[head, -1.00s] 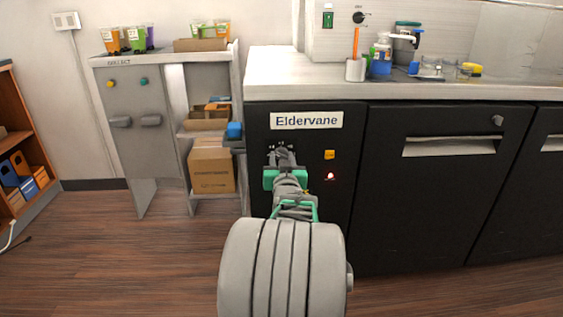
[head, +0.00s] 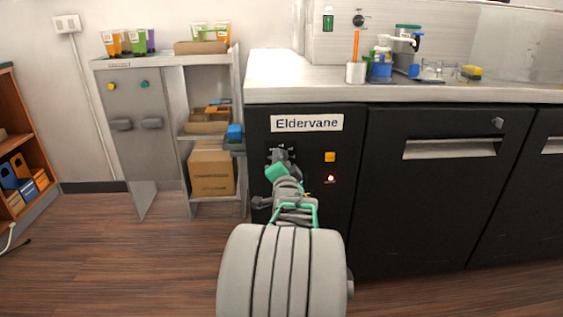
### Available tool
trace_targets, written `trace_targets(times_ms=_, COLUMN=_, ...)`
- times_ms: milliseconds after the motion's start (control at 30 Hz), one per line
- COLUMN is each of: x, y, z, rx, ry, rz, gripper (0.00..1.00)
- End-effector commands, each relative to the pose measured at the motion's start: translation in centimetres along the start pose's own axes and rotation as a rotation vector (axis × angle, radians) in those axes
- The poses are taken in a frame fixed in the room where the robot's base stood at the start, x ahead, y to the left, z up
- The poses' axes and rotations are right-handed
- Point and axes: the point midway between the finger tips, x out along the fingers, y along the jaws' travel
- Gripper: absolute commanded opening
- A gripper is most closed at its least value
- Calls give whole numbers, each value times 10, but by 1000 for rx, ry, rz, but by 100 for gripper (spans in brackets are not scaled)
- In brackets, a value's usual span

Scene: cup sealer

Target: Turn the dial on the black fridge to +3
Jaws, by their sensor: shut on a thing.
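The black fridge (head: 400,220) stands under the counter, with an "Eldervane" label (head: 307,123) on its left panel. My gripper (head: 278,158) is at the panel's upper left, below the label, where the dial's scale marks show. It is shut on the dial, which is mostly hidden behind my gripper and wrist. The gripper's wrist looks rolled over to one side. The dial's exact setting cannot be read. A yellow-orange button (head: 330,157) and a lit red lamp (head: 331,178) are right of my gripper on the same panel.
A grey shelf unit (head: 140,150) with a cardboard box (head: 211,170) stands left of the fridge. A blue object (head: 235,132) sits close to the panel's left edge. The counter (head: 290,85) above holds cups and bottles.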

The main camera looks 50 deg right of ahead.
Motion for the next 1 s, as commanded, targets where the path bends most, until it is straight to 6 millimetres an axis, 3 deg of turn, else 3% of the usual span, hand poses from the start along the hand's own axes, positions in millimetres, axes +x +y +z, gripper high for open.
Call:
trace_targets(times_ms=333, x=1, y=-2, z=-3, rx=145, ry=6, rz=-3, gripper=0)
trace_targets(times_ms=867, x=1, y=-2, z=-4, rx=170, ry=7, rz=-3, gripper=0)
trace_targets(times_ms=900, x=1, y=-2, z=-4, rx=170, ry=7, rz=-4, gripper=40)
trace_targets(times_ms=1000, x=0, y=-2, z=-3, rx=170, ry=5, rz=-3, gripper=48)
